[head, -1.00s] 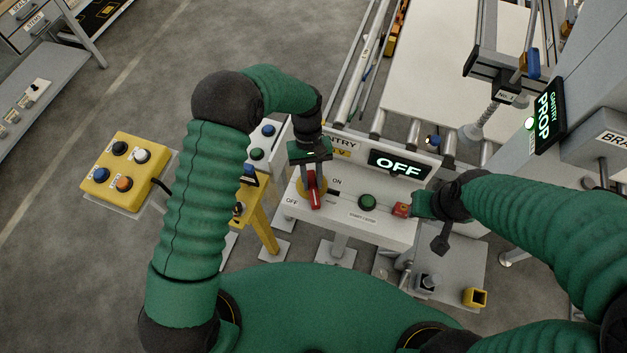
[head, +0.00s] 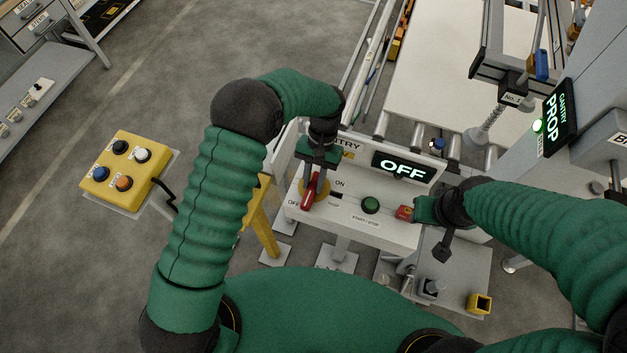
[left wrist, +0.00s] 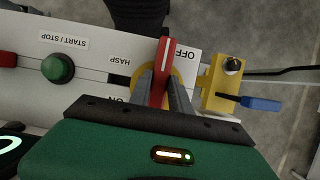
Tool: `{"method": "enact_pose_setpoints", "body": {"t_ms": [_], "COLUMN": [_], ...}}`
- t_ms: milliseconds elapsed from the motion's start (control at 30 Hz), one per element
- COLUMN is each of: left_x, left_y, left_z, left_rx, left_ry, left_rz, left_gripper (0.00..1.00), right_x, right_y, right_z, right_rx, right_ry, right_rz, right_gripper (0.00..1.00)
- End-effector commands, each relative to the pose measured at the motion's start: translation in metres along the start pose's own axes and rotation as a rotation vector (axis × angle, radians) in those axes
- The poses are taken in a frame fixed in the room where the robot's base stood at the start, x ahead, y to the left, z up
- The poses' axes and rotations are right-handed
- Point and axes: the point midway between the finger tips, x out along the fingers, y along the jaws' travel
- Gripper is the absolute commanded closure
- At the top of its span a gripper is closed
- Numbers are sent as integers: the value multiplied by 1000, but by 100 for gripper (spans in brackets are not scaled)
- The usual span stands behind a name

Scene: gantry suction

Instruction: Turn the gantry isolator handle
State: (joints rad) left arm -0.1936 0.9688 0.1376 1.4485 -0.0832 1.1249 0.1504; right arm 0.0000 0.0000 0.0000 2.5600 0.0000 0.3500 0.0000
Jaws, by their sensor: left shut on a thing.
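The red isolator handle (head: 309,192) sits on a yellow round plate (head: 323,193) at the left of the grey control panel, between the OFF and ON labels. In the head view its lower end leans down-left, toward OFF. My left gripper (head: 315,181) is shut on the handle; in the left wrist view its two dark fingers (left wrist: 160,88) flank the red handle (left wrist: 164,62). The display (head: 402,167) reads OFF. My right gripper (head: 424,209) is beside a red block (head: 404,213) at the panel's right; whether it grips it is unclear.
A green START/STOP button (head: 370,205) lies between the handle and the red block. A yellow post (head: 262,225) stands left of the panel. A yellow button box (head: 128,172) is further left. The conveyor (head: 430,80) lies behind the panel.

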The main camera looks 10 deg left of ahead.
Motion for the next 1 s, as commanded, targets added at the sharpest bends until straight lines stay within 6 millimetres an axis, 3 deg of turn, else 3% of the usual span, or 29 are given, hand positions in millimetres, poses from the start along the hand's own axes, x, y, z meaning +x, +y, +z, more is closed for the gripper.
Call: {"method": "enact_pose_setpoints", "body": {"t_ms": [300,333,467,833,1000], "left_x": [-6,-6,-4,-6,-36], "left_y": [-1,-1,-1,0,0], "left_z": [-4,-4,-3,-2,-4], "left_rx": [4,4,3,2,1], "left_ry": [18,18,13,9,12], "left_rz": [-3,-3,-2,-1,0], "left_gripper": [100,73,56,55,55], "right_x": [-1,-1,-1,2,15], "right_y": [0,0,0,0,0], "right_z": [0,0,0,1,4], "right_rx": [0,0,0,0,0], "right_ry": [0,0,0,0,0], "right_rz": [0,0,0,0,0], "right_gripper": [64,64,64,64,64]}}
